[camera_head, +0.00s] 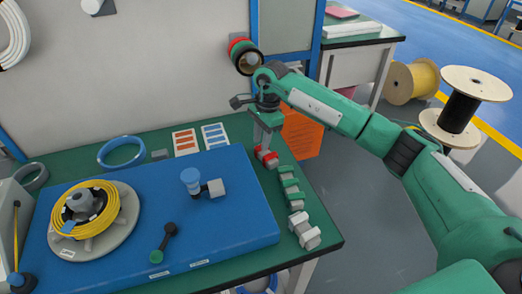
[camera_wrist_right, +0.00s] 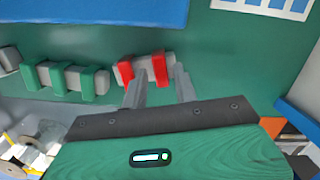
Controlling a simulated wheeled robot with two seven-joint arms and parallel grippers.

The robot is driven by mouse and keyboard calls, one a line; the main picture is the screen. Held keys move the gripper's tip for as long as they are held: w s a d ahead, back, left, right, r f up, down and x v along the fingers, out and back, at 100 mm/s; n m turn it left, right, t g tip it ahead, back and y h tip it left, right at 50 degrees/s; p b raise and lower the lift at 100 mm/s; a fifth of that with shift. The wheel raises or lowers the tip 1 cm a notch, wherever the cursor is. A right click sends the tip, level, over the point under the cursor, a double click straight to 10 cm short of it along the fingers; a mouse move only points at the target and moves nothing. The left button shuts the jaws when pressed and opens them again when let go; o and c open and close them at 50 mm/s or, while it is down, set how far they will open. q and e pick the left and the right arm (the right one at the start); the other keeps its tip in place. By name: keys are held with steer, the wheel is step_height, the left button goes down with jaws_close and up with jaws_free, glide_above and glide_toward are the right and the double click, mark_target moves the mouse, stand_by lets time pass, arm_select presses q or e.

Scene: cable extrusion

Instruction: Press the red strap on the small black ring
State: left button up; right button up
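Two red straps show in the right wrist view (camera_wrist_right: 158,66), lying across a grey block on the green table; in the head view this red pair (camera_head: 266,157) is right of the blue board. My right gripper (camera_head: 266,142) is just above it. In the right wrist view the gripper (camera_wrist_right: 160,82) has its fingers apart, with the right-hand strap seen between their tips. Contact cannot be told. A small dark ring (camera_head: 32,177) lies at the table's left end, far from this gripper. My left gripper is not in view.
Green straps on a grey block (camera_head: 291,193) and another grey block (camera_head: 304,230) stand in line toward the front. The blue board (camera_head: 130,255) carries a yellow coil (camera_head: 84,208). A blue ring (camera_head: 121,152) lies behind it. A grey panel (camera_head: 130,70) stands behind the table.

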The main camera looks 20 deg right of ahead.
steer(key=shift+f+b, duration=0.5)
steer(key=shift+f, duration=0.3)
steer(key=shift+r, duration=0.2)
steer(key=c, duration=0.6)
steer(key=shift+r, duration=0.1)
step_height(320, 180, up, 8)
steer(key=p, duration=0.3)
steer(key=shift+p, duration=0.35)
steer(key=shift+a, duration=0.1)
